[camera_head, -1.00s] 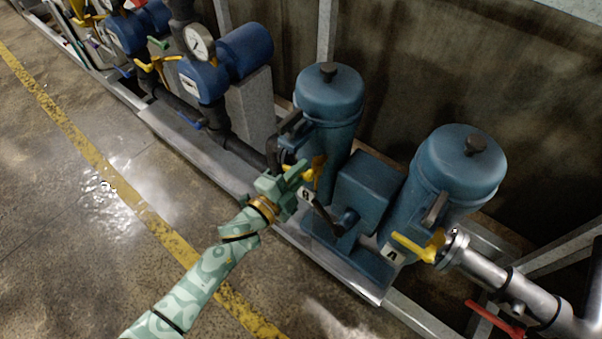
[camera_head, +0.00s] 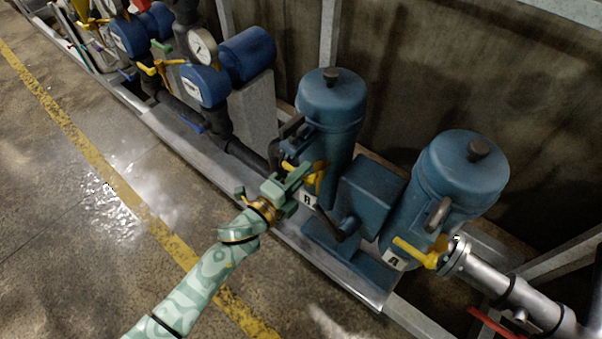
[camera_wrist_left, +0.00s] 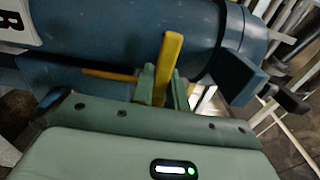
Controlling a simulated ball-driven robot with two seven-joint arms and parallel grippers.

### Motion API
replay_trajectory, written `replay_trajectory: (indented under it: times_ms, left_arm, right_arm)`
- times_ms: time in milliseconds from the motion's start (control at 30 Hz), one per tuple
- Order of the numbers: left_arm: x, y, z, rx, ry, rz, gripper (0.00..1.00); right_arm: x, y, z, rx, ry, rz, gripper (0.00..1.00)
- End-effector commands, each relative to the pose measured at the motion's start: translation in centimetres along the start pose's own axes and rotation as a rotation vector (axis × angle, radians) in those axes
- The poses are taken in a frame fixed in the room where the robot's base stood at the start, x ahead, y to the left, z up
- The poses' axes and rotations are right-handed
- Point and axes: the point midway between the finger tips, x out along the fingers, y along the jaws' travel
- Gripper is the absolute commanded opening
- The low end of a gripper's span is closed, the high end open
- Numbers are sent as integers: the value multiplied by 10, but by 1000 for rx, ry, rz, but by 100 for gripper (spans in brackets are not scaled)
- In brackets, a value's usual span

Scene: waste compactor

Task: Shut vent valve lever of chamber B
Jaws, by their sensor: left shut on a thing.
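Chamber B is the left blue-green cylinder (camera_head: 333,105) in the head view, with a white letter plate (camera_head: 306,200) low on its front. Its yellow vent valve lever (camera_head: 320,171) is at the lower front, partly covered by my gripper. My left gripper (camera_head: 298,180) reaches it from the front left and is shut on the lever. In the left wrist view the lever (camera_wrist_left: 171,55) stands up between the two green fingers (camera_wrist_left: 161,88), its end sticking out past them. A second yellow piece (camera_wrist_left: 108,75) lies to the left against the housing. My right gripper is not in view.
Chamber A (camera_head: 460,180) stands to the right with its own yellow lever (camera_head: 412,249) and a steel pipe (camera_head: 500,285). A blue box (camera_head: 370,195) sits between the chambers. Gauges and blue pumps (camera_head: 246,55) stand at the left. The floor in front is clear.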

Motion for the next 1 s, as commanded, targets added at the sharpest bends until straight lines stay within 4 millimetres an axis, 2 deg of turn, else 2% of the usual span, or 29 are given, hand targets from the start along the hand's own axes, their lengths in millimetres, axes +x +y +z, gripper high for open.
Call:
replay_trajectory:
  times_ms: [167, 200, 267, 733, 867, 1000]
  left_arm:
    - [-1, 3, 0, 6, 0, 6, 0]
    - [-1, 3, 0, 5, 0, 6, 24]
    - [-1, 3, 0, 5, 0, 6, 37]
    - [-4, 0, 0, 1, 0, 2, 37]
    - [-23, -1, 0, 1, -1, 3, 37]
    - [-59, -3, 0, 2, 0, 3, 37]
  right_arm:
    - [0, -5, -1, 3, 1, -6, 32]
    - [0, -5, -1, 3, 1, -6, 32]
    - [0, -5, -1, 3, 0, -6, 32]
    - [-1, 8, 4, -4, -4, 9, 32]
    - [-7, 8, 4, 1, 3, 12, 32]
    - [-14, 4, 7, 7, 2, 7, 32]
